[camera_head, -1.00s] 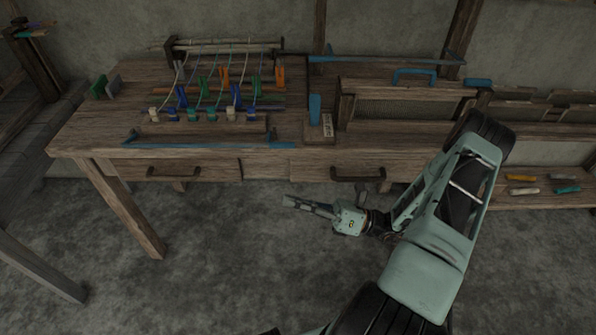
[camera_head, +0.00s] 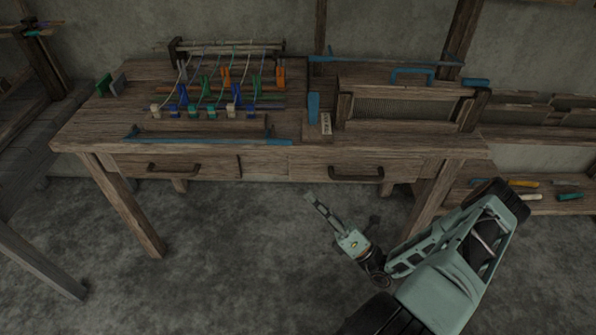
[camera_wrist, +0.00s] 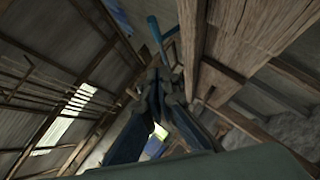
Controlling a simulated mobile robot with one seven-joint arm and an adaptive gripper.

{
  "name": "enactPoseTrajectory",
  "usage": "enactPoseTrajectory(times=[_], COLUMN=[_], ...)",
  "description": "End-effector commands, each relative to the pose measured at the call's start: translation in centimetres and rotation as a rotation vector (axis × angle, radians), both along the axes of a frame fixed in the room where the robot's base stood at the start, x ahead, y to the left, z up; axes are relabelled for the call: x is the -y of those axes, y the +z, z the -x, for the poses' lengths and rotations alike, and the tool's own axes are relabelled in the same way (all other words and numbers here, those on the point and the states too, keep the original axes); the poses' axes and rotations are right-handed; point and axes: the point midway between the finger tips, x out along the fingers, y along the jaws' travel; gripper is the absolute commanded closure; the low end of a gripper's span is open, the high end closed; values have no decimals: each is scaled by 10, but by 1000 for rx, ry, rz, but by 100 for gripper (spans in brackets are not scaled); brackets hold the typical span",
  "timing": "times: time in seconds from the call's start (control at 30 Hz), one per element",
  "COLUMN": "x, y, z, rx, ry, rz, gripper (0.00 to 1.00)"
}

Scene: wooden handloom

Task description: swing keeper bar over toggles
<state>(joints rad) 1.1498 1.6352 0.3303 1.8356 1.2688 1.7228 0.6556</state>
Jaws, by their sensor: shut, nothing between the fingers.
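A long blue bar (camera_head: 210,141), which looks like the keeper bar, lies along the front of the wooden bench top. Behind it stand several small blue and pale blocks (camera_head: 193,112) and several green, blue and orange upright pieces (camera_head: 209,92) with pale cords; I cannot tell which are the toggles. My gripper (camera_head: 309,198) is in front of the bench and lower in the picture than its drawers, apart from the bar. It is shut and empty. In the wrist view my gripper (camera_wrist: 163,80) points up past the wood, with a blue piece (camera_wrist: 154,27) beyond it.
Another blue bar (camera_head: 375,62) runs along the back right, above a wooden frame (camera_head: 408,112) with a blue handle. The bench has two drawers with dark handles (camera_head: 356,175). The floor (camera_head: 235,240) in front is clear. A low shelf with tools stands at the right.

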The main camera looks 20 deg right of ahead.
Motion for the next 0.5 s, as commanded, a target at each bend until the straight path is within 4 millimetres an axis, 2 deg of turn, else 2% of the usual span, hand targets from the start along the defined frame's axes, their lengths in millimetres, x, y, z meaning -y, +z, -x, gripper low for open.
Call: enactPoseTrajectory(times=[0.5], x=[-53], y=[53], z=[-65], rx=[2], ry=[4], rz=[0], gripper=[100])
